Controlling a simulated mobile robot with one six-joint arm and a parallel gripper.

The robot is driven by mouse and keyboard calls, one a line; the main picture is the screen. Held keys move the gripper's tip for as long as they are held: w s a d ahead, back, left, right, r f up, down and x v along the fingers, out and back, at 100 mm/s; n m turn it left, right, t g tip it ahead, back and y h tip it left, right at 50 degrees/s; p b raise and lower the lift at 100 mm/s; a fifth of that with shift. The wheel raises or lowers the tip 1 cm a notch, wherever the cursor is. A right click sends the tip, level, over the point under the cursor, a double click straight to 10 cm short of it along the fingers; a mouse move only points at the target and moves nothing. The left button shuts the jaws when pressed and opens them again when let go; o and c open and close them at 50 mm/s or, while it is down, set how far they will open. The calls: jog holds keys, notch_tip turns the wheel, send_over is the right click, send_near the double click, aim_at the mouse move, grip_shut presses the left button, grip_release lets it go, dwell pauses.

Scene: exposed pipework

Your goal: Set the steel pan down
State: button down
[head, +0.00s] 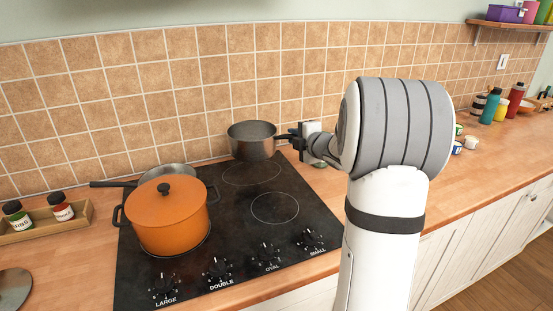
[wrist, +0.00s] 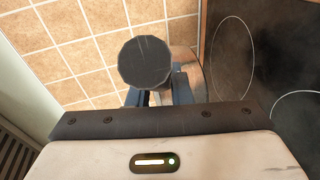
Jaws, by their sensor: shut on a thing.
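The steel pan (head: 252,142) is a grey, deep, round pan at the back right of the black hob, upright. My gripper (head: 291,137) comes from the right and is shut on the pan's dark handle. The pan's base is over or at the hob's (head: 190,262) back edge, close to the oval ring (head: 251,172). I cannot tell whether it touches the surface.
An orange lidded pot (head: 166,222) stands on the front left of the hob. Behind it is another shallow steel pan (head: 168,176), its handle pointing left. The small ring (head: 275,208) is bare. The tiled wall (head: 110,95) runs close behind.

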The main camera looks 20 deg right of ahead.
jog(key=shift+w+b, duration=1.05)
jog(key=shift+b, duration=0.75)
jog(key=b, duration=0.2)
send_over(290, 181)
notch_tip(290, 181, down, 9)
jog(key=shift+f, duration=0.1)
jog(key=shift+f, duration=0.2)
jog(key=c, duration=1.3)
grip_release()
jog(key=shift+s, duration=0.1)
jog(key=shift+r, duration=0.15)
jog(key=v, duration=1.2)
